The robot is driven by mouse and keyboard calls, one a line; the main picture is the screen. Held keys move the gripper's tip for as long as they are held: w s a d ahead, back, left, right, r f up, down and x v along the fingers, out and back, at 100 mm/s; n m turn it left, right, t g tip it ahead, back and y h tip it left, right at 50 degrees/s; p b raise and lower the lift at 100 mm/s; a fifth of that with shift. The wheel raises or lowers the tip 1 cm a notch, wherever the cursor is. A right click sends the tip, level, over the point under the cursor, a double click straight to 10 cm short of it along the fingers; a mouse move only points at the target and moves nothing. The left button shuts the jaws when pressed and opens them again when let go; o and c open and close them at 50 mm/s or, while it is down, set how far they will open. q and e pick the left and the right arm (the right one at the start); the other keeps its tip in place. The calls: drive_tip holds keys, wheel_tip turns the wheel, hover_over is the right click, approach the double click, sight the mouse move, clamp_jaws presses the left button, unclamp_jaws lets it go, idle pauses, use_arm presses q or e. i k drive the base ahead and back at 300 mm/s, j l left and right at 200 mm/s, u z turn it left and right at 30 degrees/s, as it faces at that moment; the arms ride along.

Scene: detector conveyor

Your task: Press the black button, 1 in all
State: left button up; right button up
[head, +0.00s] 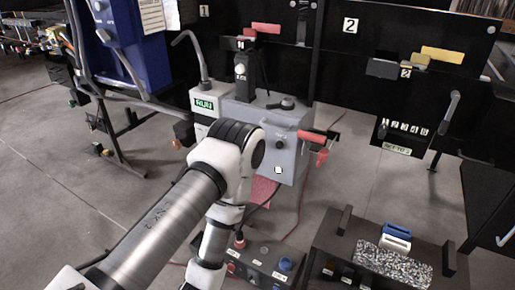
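A low dark control box (262,270) stands on the floor at the bottom middle, partly hidden by my arm. It carries a blue button (285,264), a red button (232,267) and a small dark round control (264,250); I cannot tell whether the dark one is the black button. A grey machine box (240,112) behind it has a black round part (279,145) on its front. My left arm crosses from the lower left, bends in front of the grey box and runs down past the control box. Neither gripper shows.
A red-handled lever (311,136) sticks out right of the grey box. A dark bench (330,240) with a speckled block (392,264) stands at the lower right. Black panels with numbers 1 and 2 (350,25) stand behind. Bare floor (80,185) lies at the left.

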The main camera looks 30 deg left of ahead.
sight(279, 144)
drive_tip(key=i+j, duration=0.15)
drive_tip(key=j, duration=0.25)
drive_tip(key=i+j, duration=0.1)
drive_tip(key=j, duration=0.25)
drive_tip(key=i+j, duration=0.15)
drive_tip(key=j, duration=0.25)
drive_tip(key=i+j, duration=0.1)
drive_tip(key=j, duration=0.3)
drive_tip(key=i+j, duration=0.15)
drive_tip(key=j, duration=0.25)
drive_tip(key=i+j, duration=0.1)
drive_tip(key=j, duration=0.25)
